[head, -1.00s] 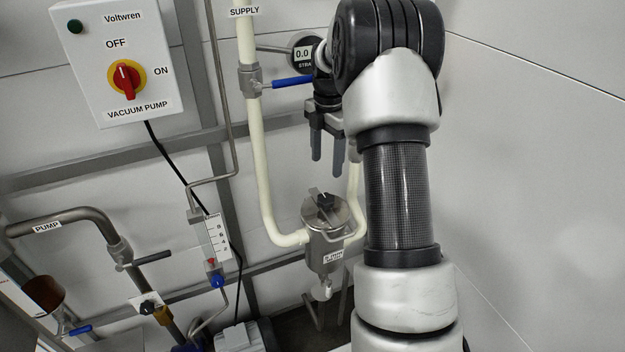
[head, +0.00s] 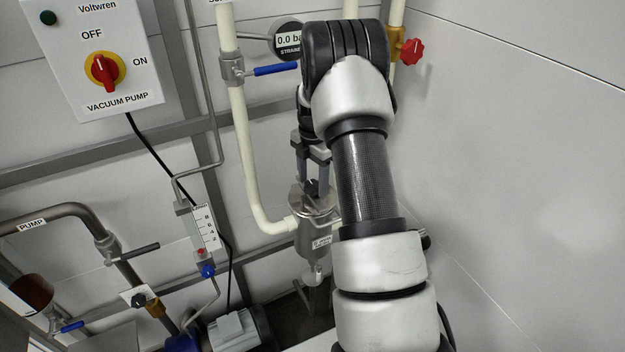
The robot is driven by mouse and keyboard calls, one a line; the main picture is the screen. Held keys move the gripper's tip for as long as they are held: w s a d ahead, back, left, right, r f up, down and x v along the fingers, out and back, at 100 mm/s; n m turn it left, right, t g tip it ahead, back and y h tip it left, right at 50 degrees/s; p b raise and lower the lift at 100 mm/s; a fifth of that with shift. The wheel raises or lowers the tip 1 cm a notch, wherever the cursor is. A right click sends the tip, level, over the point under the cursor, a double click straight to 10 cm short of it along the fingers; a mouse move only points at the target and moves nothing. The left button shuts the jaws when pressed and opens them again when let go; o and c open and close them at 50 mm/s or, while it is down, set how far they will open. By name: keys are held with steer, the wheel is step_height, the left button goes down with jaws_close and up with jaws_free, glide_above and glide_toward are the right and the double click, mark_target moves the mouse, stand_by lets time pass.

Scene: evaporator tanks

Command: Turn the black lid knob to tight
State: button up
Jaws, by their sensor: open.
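The black lid knob (head: 311,187) sits on top of the metal strainer lid (head: 326,208), on the steel strainer vessel (head: 316,240) in the head view. My gripper (head: 313,182) points down at the lid with its two grey fingers apart. The fingers appear on either side of the knob. I cannot tell whether they touch it. The fingers and my arm hide part of the lid and the knob's markings.
A pale supply pipe (head: 243,150) with a blue-handled valve (head: 275,70) runs left of my arm. A round gauge (head: 288,42) reads 0.0 behind it. A red valve handwheel (head: 412,52) is at the upper right. The right wall (head: 520,180) is bare.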

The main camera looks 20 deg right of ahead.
steer(key=c, duration=1)
steer(key=shift+c, duration=0.2)
